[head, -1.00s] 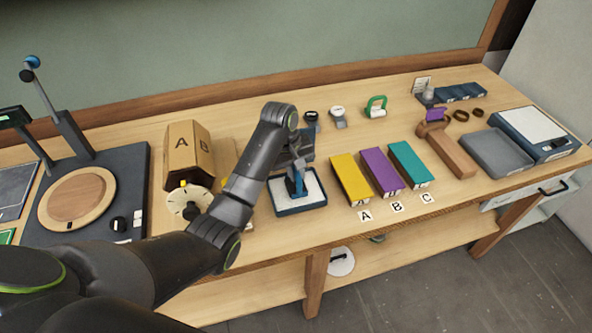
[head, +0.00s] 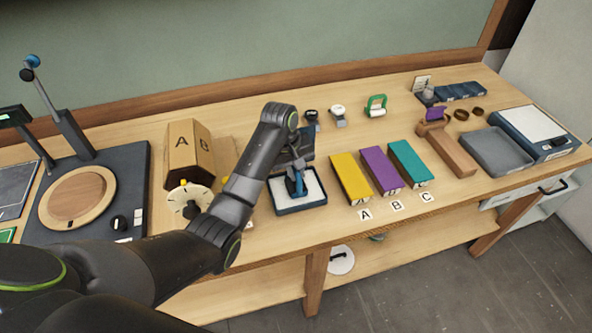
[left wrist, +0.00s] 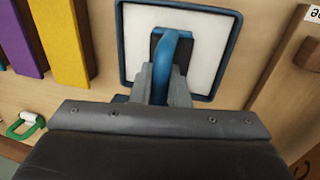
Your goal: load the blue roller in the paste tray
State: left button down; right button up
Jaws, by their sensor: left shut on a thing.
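The paste tray (head: 302,207) is a shallow dark-blue tray with white paste, near the front of the bench. In the left wrist view its blue rim (left wrist: 231,45) frames the white surface. My left gripper (head: 293,176) is over the tray, shut on the blue handle of the blue roller (head: 299,187). In the left wrist view the blue roller (left wrist: 162,66) shows its curved blue handle between the jaws, with a dark part beside it over the white paste. I cannot tell whether the roller touches the paste. My right gripper is not in view.
Yellow (head: 350,178), purple (head: 381,170) and teal (head: 409,163) blocks stand right of the tray behind labels A, B and C. A green-handled tool (head: 376,106) lies behind.

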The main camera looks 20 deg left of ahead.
pick_arm(q)
jog(key=shift+s+f+p, duration=0.1)
jog(key=shift+f+p, duration=0.05)
jog(key=shift+p, duration=0.3)
dwell(1.6)
notch_tip(320, 180, up, 5)
jog(key=p, duration=0.6)
notch_tip(320, 180, up, 2)
jog(key=p, duration=0.2)
jog(key=shift+p, duration=0.3)
dwell(0.3)
